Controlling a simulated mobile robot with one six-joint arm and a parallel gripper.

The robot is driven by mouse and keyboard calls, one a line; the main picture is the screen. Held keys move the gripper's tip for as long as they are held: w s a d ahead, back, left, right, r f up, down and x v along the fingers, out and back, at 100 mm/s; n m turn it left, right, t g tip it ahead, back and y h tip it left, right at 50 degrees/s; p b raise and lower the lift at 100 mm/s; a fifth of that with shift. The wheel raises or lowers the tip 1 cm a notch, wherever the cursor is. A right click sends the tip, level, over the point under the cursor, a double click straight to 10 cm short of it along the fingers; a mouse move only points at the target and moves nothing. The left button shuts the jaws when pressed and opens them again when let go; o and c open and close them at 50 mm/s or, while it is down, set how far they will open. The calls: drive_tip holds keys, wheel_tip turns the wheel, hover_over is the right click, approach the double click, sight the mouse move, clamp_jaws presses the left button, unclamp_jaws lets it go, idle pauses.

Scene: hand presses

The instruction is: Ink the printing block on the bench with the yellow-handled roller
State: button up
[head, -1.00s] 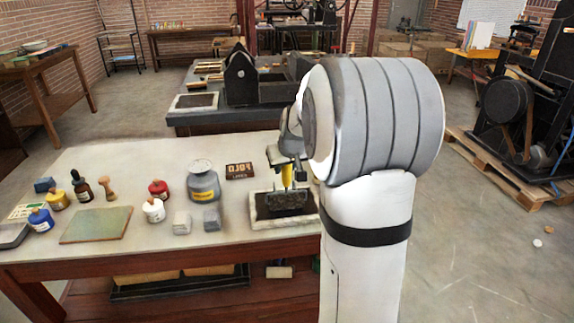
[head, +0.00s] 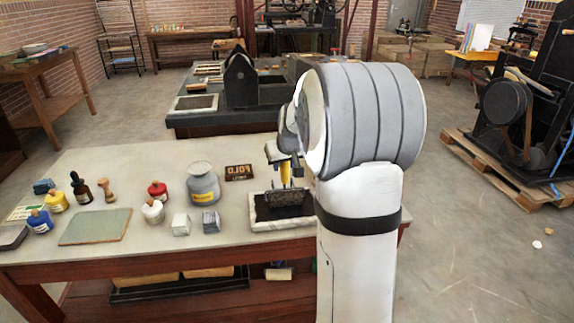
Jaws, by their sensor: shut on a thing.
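My gripper (head: 284,160) is shut on the yellow-handled roller (head: 285,173) and holds it upright, handle up. The roller's dark head is at a dark slab with a pale rim (head: 262,224) at the bench's right end. I cannot tell whether the head touches the slab, as dark merges with dark. A small dark brown block with pale raised-looking characters (head: 239,172) lies on the bench just behind and left of the slab. It looks like the printing block, but I cannot be sure. My arm hides the slab's right side.
On the bench (head: 135,160), a grey jar (head: 203,184), a red bottle (head: 157,191), a white bottle (head: 153,211) and two small grey cubes (head: 181,224) stand left of the slab. A green plate (head: 95,227) lies farther left. Another bench with dark equipment (head: 240,85) stands behind.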

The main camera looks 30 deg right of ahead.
drive_tip(key=shift+s+a+b, duration=0.25)
drive_tip(key=shift+s+b, duration=0.45)
drive_tip(key=shift+s, duration=0.25)
drive_tip(key=shift+s+a+b, duration=0.25)
drive_tip(key=shift+s+b, duration=0.45)
drive_tip(key=shift+s, duration=0.25)
wheel_tip(320, 180, up, 5)
drive_tip(key=p, duration=0.3)
hover_over(285, 175)
drive_tip(key=s, duration=0.1)
drive_tip(key=shift+s+a, duration=0.15)
drive_tip(key=shift+s, duration=0.05)
idle(0.6)
